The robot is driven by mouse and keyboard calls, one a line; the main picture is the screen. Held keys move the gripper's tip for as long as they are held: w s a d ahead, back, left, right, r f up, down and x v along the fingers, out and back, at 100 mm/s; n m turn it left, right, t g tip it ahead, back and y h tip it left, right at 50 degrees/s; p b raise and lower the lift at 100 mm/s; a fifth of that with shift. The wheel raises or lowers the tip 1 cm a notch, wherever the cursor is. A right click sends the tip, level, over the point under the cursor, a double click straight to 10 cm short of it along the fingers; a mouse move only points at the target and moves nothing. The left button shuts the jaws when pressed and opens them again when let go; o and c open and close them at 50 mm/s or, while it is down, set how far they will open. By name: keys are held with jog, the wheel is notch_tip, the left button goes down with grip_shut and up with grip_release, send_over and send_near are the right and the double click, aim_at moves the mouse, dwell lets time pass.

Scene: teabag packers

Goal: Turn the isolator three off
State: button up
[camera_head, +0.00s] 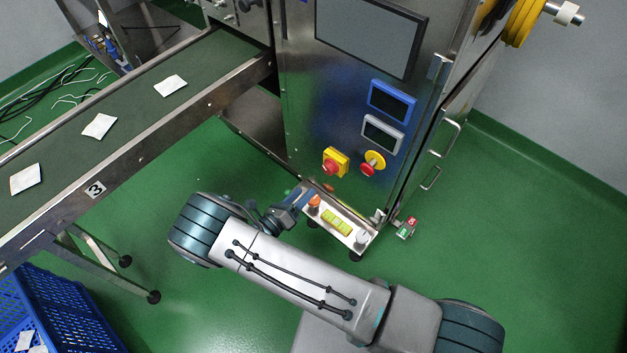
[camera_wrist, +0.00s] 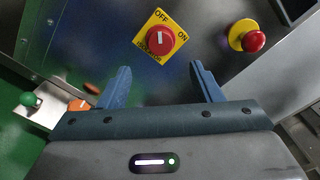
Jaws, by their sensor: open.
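The isolator is a square yellow plate with a round red knob (camera_wrist: 159,40), marked OFF at its top corner and ON at its right corner in the wrist view. A white mark on the knob looks roughly upright there; I cannot tell its exact setting. In the head view the isolator (camera_head: 335,162) is on the lower front of the steel machine. My gripper (camera_wrist: 161,70) is open and empty, its blue fingers apart. The knob appears beyond the gap between the fingertips, apart from them. In the head view my gripper is partly hidden by my arm.
A round yellow and red button (camera_wrist: 247,38) is right of the isolator; it also shows in the head view (camera_head: 372,163). A low panel with knobs (camera_head: 340,222) juts out below. A conveyor (camera_head: 130,112) labelled 3 carries white packets at left. A blue crate (camera_head: 60,315) stands lower left.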

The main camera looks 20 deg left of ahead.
jog(key=shift+v, duration=1.75)
